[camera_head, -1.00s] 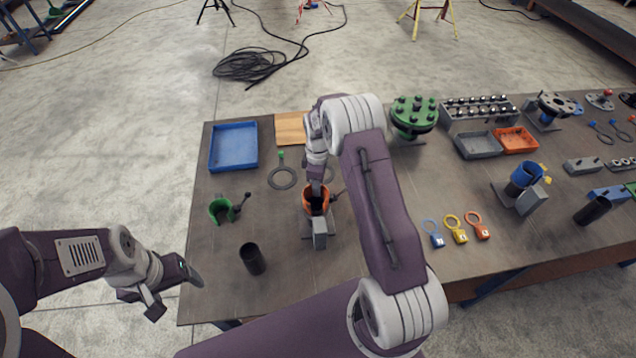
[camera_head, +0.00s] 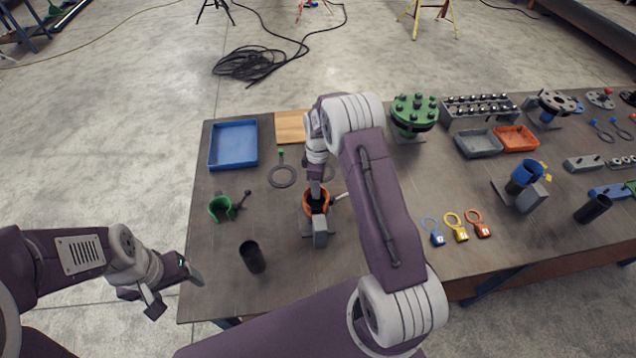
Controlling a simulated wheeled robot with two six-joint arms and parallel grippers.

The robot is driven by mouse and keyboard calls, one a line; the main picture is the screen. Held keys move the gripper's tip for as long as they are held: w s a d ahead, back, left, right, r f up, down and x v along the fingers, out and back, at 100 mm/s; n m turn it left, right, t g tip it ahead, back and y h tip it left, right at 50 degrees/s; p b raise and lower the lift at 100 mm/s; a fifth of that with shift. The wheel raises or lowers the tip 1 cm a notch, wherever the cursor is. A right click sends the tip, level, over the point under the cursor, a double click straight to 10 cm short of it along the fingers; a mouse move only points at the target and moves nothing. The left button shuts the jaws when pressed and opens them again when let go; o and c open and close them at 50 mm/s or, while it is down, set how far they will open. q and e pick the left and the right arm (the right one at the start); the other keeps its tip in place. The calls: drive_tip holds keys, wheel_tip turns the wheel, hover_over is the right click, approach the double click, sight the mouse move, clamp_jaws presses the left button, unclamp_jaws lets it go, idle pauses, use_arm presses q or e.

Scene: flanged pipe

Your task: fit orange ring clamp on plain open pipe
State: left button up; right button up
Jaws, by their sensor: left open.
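The orange ring clamp (camera_head: 326,206) sits around the top of a dark open pipe. The pipe is held in a grey stand (camera_head: 320,240) left of the table's middle. A short pale handle-like piece (camera_head: 342,196) sticks out at the clamp's right side. My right gripper (camera_head: 316,190) points down at the clamp and pipe mouth from above. Its fingers are small and partly hidden, so their opening and any contact cannot be told. My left gripper (camera_head: 176,292) is open and empty, off the table's left front edge.
A green clamp (camera_head: 218,210) and a loose dark pipe (camera_head: 252,257) stand to the left. Behind are a blue tray (camera_head: 234,146) and a grey ring gasket (camera_head: 282,177). Coloured padlocks (camera_head: 458,235) and a stand with a blue clamp (camera_head: 524,173) are to the right.

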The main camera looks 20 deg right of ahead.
wheel_tip(320, 180, up, 18)
drive_tip(key=p, duration=0.6)
drive_tip(key=shift+p, duration=0.3)
drive_tip(key=shift+w, duration=0.1)
idle(0.6)
